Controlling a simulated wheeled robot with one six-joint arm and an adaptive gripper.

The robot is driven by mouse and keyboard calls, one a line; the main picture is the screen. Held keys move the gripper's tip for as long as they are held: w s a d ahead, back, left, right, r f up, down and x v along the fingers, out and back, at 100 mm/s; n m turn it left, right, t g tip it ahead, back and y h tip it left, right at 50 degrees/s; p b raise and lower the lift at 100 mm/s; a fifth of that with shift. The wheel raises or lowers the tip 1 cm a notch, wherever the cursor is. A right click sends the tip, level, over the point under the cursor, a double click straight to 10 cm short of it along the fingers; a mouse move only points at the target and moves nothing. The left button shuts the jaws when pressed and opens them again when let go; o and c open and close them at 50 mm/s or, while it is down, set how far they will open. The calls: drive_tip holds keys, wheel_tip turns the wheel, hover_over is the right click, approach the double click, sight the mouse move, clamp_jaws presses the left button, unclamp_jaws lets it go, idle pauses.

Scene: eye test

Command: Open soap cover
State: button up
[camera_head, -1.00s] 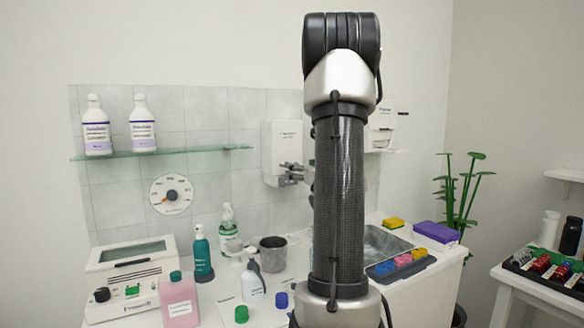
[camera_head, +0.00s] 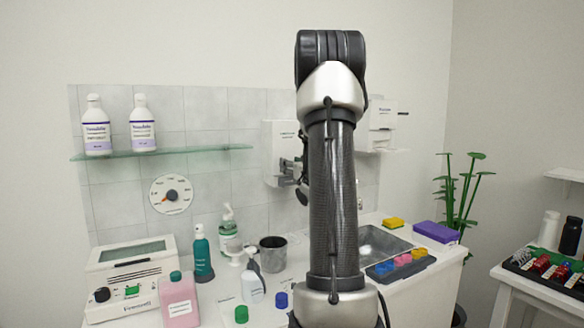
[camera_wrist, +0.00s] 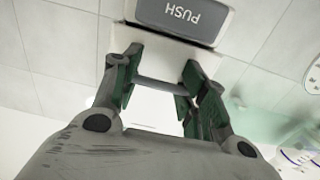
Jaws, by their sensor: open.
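The soap dispenser (camera_head: 279,140) is a white box on the tiled wall, partly hidden behind my arm in the head view. In the wrist view its grey push plate (camera_wrist: 183,16) shows at the top, with "PUSH" upside down. My gripper (camera_wrist: 162,72) is open, its two green-padded fingers spread just below the plate in the picture. A white surface and a grey edge show between the fingers. I cannot tell whether either finger touches the dispenser. In the head view my gripper (camera_head: 290,166) is at the dispenser's lower front, largely covered by my arm.
The counter below holds a metal cup (camera_head: 272,254), a green bottle (camera_head: 202,256), a pink bottle (camera_head: 180,300) and a white appliance (camera_head: 130,278). A glass shelf (camera_head: 180,152) is left of the dispenser. A white wall unit (camera_head: 383,118) is to its right.

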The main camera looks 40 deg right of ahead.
drive_tip(key=shift+f, duration=0.1)
clamp_jaws()
drive_tip(key=shift+s, duration=0.15)
